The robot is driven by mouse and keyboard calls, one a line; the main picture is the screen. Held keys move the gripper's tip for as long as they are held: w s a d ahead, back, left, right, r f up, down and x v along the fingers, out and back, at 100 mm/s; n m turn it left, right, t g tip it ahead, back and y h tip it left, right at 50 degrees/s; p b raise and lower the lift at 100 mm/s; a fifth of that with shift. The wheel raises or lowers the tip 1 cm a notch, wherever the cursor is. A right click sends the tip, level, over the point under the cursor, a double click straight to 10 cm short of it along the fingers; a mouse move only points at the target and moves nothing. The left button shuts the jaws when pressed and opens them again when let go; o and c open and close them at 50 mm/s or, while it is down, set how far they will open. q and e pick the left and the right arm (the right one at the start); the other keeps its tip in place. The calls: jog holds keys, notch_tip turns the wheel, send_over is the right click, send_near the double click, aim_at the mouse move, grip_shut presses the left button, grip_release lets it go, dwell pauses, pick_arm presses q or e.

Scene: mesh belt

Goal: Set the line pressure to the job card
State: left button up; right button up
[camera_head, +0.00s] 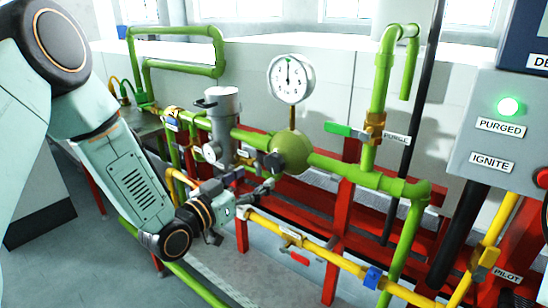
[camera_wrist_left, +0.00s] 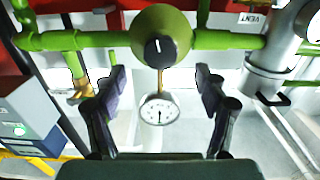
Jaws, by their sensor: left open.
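The round white pressure gauge (camera_head: 291,78) stands on a brass stem above the green domed regulator (camera_head: 293,153). Its dark needle points about straight up; the scale is too small to read. In the left wrist view the gauge (camera_wrist_left: 160,110) appears upside down below the regulator (camera_wrist_left: 178,22). The regulator's black knob (camera_wrist_left: 160,48) has a white mark and faces my wrist camera. My left gripper (camera_head: 254,181) is open in front of the regulator. In the wrist view its fingers (camera_wrist_left: 160,86) stand apart, either side of the knob's line, with nothing between them. I see no job card.
A green-handled purge valve (camera_head: 340,129) is right of the regulator, a grey cylindrical filter (camera_head: 222,115) left. The yellow pipe (camera_head: 320,250) runs below, with a red lever (camera_head: 298,258) and blue valve (camera_head: 372,277). The grey panel (camera_head: 500,110) shows a lit green PURGED lamp (camera_head: 509,106).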

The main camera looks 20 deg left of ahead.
aim_at(271, 164)
pick_arm(q)
jog(key=x, duration=0.7)
jog(key=shift+r+b, duration=0.15)
jog(key=shift+b, duration=0.25)
jog(key=shift+w, duration=0.1)
jog(key=shift+s+r, duration=0.2)
jog(key=shift+s, duration=0.05)
jog(key=shift+w+f, duration=0.2)
jog(key=shift+w, duration=0.1)
jog(key=c, duration=0.4)
jog(key=shift+s+a, duration=0.1)
jog(key=shift+c, duration=1.3)
jog(key=shift+r, duration=0.15)
jog(key=c, duration=0.5)
